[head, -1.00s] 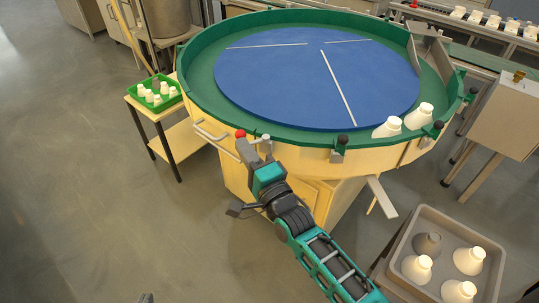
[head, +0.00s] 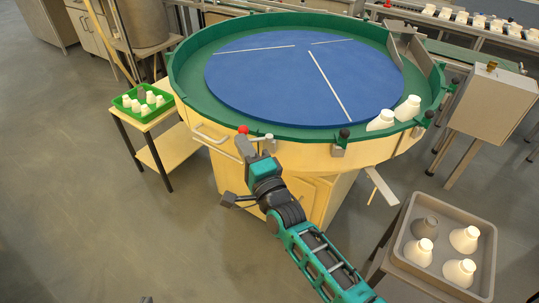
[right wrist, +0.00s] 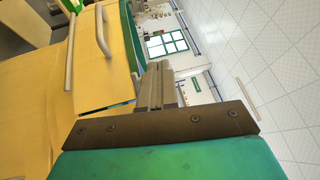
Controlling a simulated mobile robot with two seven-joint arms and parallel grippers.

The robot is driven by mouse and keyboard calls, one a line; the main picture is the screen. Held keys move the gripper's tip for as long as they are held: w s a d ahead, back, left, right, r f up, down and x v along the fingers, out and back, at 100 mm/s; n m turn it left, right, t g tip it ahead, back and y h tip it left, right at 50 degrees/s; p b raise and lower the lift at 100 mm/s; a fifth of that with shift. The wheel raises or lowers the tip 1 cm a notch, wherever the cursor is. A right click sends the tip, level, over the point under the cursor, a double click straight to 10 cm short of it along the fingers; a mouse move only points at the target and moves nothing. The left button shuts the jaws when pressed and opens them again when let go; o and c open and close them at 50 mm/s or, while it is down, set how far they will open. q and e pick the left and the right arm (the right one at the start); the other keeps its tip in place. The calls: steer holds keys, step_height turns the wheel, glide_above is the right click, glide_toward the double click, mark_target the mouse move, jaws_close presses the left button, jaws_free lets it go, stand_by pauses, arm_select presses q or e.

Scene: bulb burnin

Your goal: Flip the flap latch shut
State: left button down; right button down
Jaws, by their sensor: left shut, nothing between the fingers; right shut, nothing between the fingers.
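A red ball knob (head: 243,130) stands at the near rim of the round table, beside a small dark bracket with a light grey block (head: 268,145). I cannot tell for sure whether this knob belongs to the flap latch. My right gripper (head: 244,149) is shut and empty, just below the red knob in the head view; touching or apart is unclear. Its grey fingers (right wrist: 158,86) are together in the right wrist view, in front of the yellow side and green rim. Only a small tip of my left gripper (head: 146,299) shows at the bottom edge.
The round table has a green rim (head: 185,100) and a blue disc (head: 290,90). Black knobs (head: 344,133) and two white bottles (head: 380,121) sit at its near right. A grey crate (head: 487,270) with bottles stands right, a green tray (head: 118,103) left. Left floor is clear.

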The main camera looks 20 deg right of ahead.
arm_select(q)
steer(key=shift+w+f+b, duration=0.1)
steer(key=shift+f+b, duration=0.3)
steer(key=shift+b, duration=0.35)
arm_select(e)
steer(key=shift+h, duration=0.3)
steer(key=x, duration=0.4)
steer(key=shift+a+f, duration=0.2)
steer(key=shift+f, duration=0.15)
arm_select(q)
steer(key=shift+w, duration=0.1)
arm_select(e)
steer(key=shift+w, duration=0.1)
arm_select(q)
steer(key=shift+r, duration=0.1)
steer(key=shift+a+r+p, duration=0.1)
steer(key=shift+p, duration=0.25)
arm_select(e)
steer(key=v, duration=1.3)
steer(key=shift+f, duration=0.1)
